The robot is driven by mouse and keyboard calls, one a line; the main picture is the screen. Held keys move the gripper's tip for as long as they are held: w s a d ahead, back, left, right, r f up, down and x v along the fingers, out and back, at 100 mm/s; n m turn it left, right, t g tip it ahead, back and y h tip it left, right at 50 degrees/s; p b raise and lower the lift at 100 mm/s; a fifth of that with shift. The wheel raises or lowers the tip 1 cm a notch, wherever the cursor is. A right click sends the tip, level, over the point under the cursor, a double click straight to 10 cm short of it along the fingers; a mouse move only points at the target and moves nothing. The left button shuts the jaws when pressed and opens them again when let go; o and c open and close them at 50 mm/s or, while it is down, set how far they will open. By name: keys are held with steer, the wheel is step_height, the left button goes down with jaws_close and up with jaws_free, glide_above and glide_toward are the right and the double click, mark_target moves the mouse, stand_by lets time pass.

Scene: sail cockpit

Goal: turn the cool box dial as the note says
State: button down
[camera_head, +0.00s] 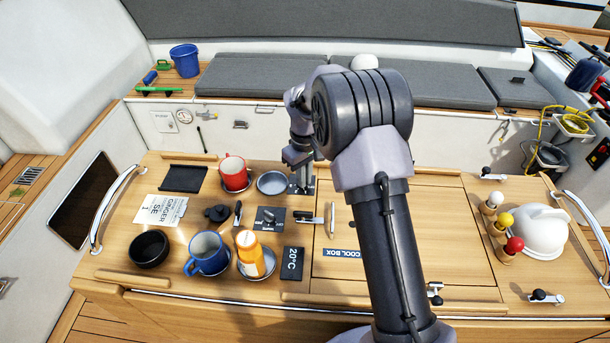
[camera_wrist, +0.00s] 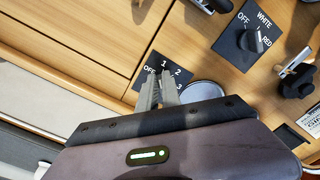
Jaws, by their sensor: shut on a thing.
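My gripper (camera_head: 303,190) points down at the cockpit table. In the wrist view its fingers (camera_wrist: 158,92) are closed over the middle of a dark dial plate marked OFF, 1, 2, 3 (camera_wrist: 178,73). They are shut on the cool box dial's knob, which they hide, so its pointer setting cannot be read. The COOL BOX label (camera_head: 342,253) is on the table front, beside a dark 20°C plate (camera_head: 291,262). A white printed note (camera_head: 160,210) lies at the left; it is turned and only partly legible, with "GINGER" and a "1".
A second dial marked OFF, WHITE, RED (camera_wrist: 252,42) is close by. Around it stand a red mug (camera_head: 235,172), metal dish (camera_head: 272,183), blue mug (camera_head: 205,255), orange bottle (camera_head: 250,252) and black bowl (camera_head: 148,250). A lever latch (camera_head: 308,217) is near my gripper.

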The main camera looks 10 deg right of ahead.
steer(key=shift+a+m, duration=0.15)
steer(key=shift+m, duration=1.75)
steer(key=c, duration=1.5)
jaws_free()
steer(key=shift+c, duration=0.2)
steer(key=shift+r, duration=0.1)
step_height(320, 180, up, 17)
steer(key=p, duration=0.4)
steer(key=shift+r+p, duration=0.15)
steer(key=shift+p, duration=0.2)
